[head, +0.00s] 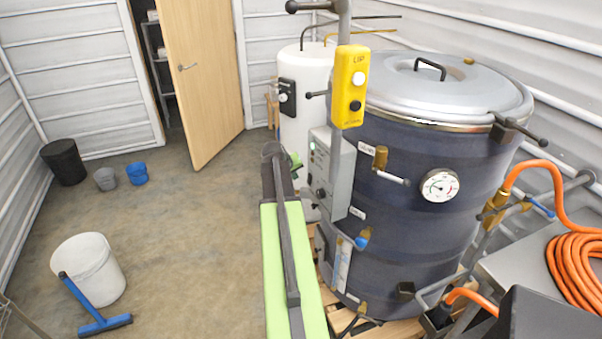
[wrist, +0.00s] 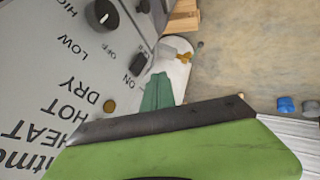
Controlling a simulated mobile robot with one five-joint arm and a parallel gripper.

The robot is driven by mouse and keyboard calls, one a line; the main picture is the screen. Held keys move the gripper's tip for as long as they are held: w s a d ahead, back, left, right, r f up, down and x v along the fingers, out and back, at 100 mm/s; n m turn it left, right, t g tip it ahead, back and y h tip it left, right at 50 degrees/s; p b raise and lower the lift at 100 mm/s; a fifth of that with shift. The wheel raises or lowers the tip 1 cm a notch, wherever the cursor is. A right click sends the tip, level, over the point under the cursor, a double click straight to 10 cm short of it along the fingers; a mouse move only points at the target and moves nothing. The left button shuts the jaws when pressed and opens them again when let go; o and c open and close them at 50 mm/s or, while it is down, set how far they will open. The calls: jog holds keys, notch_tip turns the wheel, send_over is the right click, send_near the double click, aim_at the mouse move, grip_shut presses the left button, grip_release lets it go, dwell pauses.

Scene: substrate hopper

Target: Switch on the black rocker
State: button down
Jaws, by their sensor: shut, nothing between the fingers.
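The grey control box (head: 335,168) is mounted on the front of the dark blue drum. In the wrist view its lettered panel (wrist: 50,65) fills the left side. The black rocker (wrist: 139,63) sits near the panel's edge, between the OFF and ON labels. A round black knob (wrist: 102,14) is farther up the panel. My gripper (wrist: 158,78) shows as green shut fingers, empty, just beside the rocker in the picture; I cannot tell whether they touch it. In the head view my gripper (head: 296,160) is at the box's left side, partly hidden by my arm. The rocker cannot be made out there.
A yellow two-button pendant (head: 350,85) hangs above the box. The lidded drum (head: 430,220) with valves and a gauge stands right, a white tank (head: 305,100) behind. A white bucket (head: 88,270) and blue squeegee (head: 105,325) are left. The middle floor is clear.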

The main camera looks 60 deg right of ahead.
jog(key=s+a+r+p, duration=0.2)
jog(key=a+r+p, duration=0.2)
jog(key=r+p, duration=0.3)
jog(key=shift+r, duration=0.8)
jog(key=shift+s, duration=0.1)
